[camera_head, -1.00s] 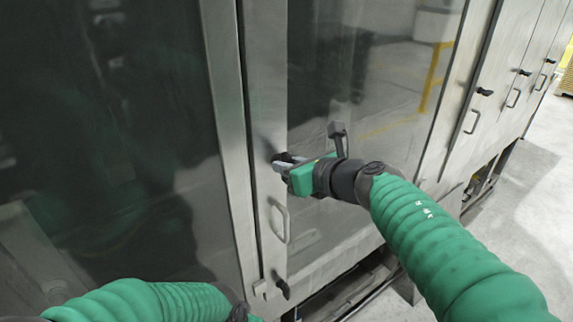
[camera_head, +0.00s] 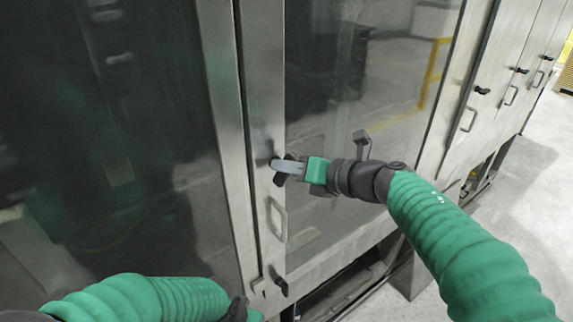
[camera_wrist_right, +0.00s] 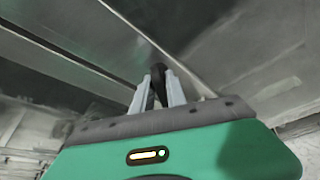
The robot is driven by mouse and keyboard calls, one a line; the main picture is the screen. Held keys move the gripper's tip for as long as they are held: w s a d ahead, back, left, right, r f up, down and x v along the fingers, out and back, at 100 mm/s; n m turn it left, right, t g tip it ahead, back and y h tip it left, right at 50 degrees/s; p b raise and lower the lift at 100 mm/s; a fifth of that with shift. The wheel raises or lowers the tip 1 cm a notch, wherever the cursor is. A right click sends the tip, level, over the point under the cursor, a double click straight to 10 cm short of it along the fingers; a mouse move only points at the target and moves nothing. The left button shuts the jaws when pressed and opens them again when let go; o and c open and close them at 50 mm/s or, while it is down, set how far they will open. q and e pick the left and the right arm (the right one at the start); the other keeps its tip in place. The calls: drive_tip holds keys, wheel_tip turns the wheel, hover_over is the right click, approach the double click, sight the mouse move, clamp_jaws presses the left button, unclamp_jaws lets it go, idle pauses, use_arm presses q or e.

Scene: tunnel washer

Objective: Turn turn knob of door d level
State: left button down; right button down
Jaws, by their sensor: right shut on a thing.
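The door's black turn knob (camera_head: 281,179) sits on the metal door frame, above a loop handle. My right gripper (camera_head: 280,167) comes in from the right and is shut on this knob. In the right wrist view the dark knob (camera_wrist_right: 158,80) stands between the two pale fingers (camera_wrist_right: 159,93), which partly cover it. How level the knob is cannot be read clearly. My left gripper (camera_head: 253,315) shows only as a green sliver at the bottom edge; its fingers are out of frame.
The loop handle (camera_head: 277,219) is just below the right gripper. A second black knob (camera_head: 281,286) is lower on the frame. A large glass panel (camera_head: 365,100) lies right of the frame. More doors with knobs and handles (camera_head: 469,120) stand farther right. The floor (camera_head: 510,190) there is clear.

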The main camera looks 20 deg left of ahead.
drive_tip(key=shift+w+d+m+g+y, duration=0.15)
drive_tip(key=shift+w+m+g+y, duration=0.15)
drive_tip(key=shift+m+y, duration=0.5)
drive_tip(key=m, duration=0.1)
drive_tip(key=m+b, duration=0.1)
drive_tip(key=shift+f+m+y, duration=0.2)
drive_tip(key=shift+m+y, duration=0.1)
drive_tip(key=shift+y, duration=0.1)
drive_tip(key=m, duration=0.1)
drive_tip(key=m+y+b, duration=0.1)
drive_tip(key=shift+d+f+m+g, duration=0.1)
drive_tip(key=shift+f+m+g, duration=0.05)
drive_tip(key=shift+m+g, duration=0.15)
drive_tip(key=shift+m+y+b, duration=0.6)
drive_tip(key=shift+m+b, duration=0.2)
drive_tip(key=shift+m, duration=0.2)
drive_tip(key=c, duration=1.5)
unclamp_jaws()
drive_tip(key=shift+f, duration=0.1)
drive_tip(key=shift+c, duration=0.2)
drive_tip(key=shift+o, duration=0.3)
drive_tip(key=shift+w+f, duration=0.1)
drive_tip(key=shift+w, duration=0.1)
